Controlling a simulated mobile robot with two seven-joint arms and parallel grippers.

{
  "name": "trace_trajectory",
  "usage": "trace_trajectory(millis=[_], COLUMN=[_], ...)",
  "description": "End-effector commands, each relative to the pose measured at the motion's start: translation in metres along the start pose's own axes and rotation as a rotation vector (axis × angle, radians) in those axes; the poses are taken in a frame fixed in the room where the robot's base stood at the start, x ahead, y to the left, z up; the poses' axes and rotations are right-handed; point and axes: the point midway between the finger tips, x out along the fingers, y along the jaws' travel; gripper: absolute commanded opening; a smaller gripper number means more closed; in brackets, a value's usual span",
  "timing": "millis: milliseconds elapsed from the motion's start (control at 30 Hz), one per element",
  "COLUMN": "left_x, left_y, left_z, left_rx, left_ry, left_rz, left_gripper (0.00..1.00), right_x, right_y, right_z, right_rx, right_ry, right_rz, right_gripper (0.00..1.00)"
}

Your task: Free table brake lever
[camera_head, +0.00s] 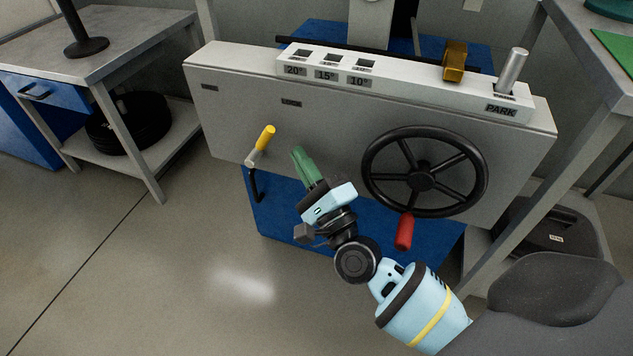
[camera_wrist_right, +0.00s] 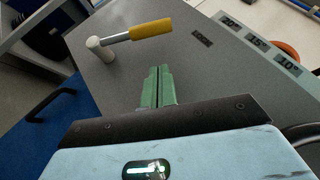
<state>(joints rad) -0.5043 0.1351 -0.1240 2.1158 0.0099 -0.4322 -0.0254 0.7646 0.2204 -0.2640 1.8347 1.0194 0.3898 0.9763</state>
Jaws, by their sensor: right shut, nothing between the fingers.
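The brake lever with a yellow grip (camera_head: 265,137) sticks up from a pale hub on the left part of the grey front panel (camera_head: 330,120). In the right wrist view the yellow grip (camera_wrist_right: 151,29) lies beyond and slightly left of the fingertips, with a metal shaft to its white hub (camera_wrist_right: 96,43). My right gripper (camera_head: 299,152) has green fingers, which also show in the right wrist view (camera_wrist_right: 158,72). The fingers are together with nothing between them. They are right of the lever and apart from it. My left gripper is not in view.
A black handwheel (camera_head: 422,176) with a red handle (camera_head: 404,231) is to the right of my gripper. A slotted white angle plate (camera_head: 330,69), a brass block (camera_head: 454,61) and a silver PARK pin (camera_head: 513,70) are on top. Grey tables (camera_head: 110,50) stand at both sides.

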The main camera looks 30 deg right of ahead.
Motion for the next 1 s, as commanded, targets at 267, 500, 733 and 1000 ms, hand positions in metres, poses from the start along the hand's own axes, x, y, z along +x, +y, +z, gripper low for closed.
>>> trace_trajectory(millis=[267, 500, 733, 1000], left_x=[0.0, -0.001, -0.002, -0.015], left_y=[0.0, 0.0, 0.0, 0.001], left_z=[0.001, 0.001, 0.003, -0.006], left_rx=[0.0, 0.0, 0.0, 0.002], left_ry=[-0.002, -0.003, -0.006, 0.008], left_rz=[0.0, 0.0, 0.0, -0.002], left_gripper=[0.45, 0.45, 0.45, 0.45], right_x=[0.021, 0.024, 0.024, 0.026], right_y=[0.0, 0.0, 0.0, -0.005], right_z=[0.024, 0.027, 0.027, 0.029], right_rx=[0.003, 0.001, 0.001, -0.018], right_ry=[0.001, 0.0, 0.0, -0.001], right_rz=[0.001, 0.001, 0.002, 0.029], right_gripper=[0.0, 0.0, 0.0, 0.0])
